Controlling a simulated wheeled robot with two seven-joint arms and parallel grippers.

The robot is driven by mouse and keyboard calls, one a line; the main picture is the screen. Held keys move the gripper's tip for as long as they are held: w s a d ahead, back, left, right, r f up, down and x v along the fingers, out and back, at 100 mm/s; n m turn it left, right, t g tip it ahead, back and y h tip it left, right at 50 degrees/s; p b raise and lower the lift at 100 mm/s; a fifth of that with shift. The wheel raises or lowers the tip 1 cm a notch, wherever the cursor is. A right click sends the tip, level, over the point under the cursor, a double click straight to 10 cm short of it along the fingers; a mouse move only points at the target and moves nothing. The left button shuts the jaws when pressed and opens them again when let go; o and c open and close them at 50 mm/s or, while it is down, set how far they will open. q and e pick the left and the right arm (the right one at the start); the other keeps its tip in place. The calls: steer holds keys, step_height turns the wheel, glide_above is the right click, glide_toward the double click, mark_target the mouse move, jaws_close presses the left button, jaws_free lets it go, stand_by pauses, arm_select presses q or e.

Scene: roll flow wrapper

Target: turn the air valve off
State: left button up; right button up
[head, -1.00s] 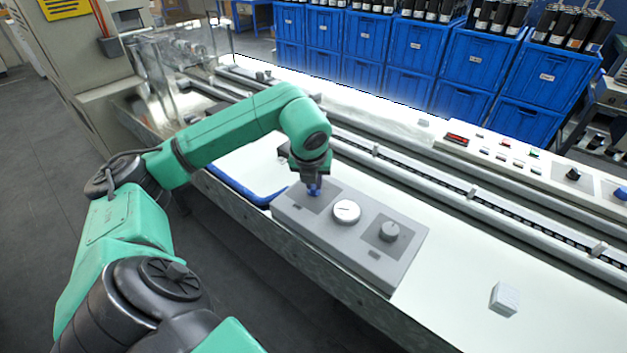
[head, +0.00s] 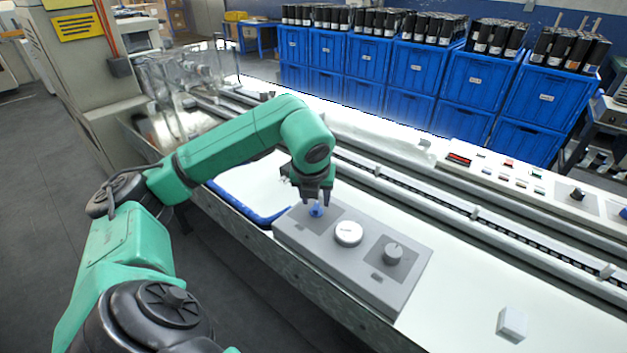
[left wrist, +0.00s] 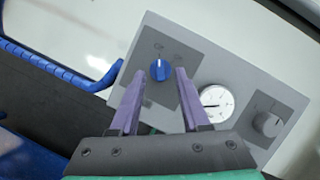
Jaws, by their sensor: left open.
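The air valve is a blue knob (head: 316,210) at the left end of a grey panel box (head: 300,250). In the left wrist view the blue knob (left wrist: 160,70) shows just beyond the fingertips, in the gap between them. Small marks beside it are too small to read. My left gripper (head: 316,200) is open, close above the knob, with its fingers (left wrist: 158,80) pointing at it. The knob looks clear of both fingers. My right gripper is not in view.
The same panel carries a round white gauge (head: 348,233) and a grey knob (head: 393,253) to the right. A small white block (head: 512,324) sits at right. Conveyor rails (head: 440,200) run behind.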

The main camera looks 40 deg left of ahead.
arm_select(q)
steer(key=p+v, duration=0.2)
steer(key=v, duration=1)
steer(key=shift+s, duration=0.1)
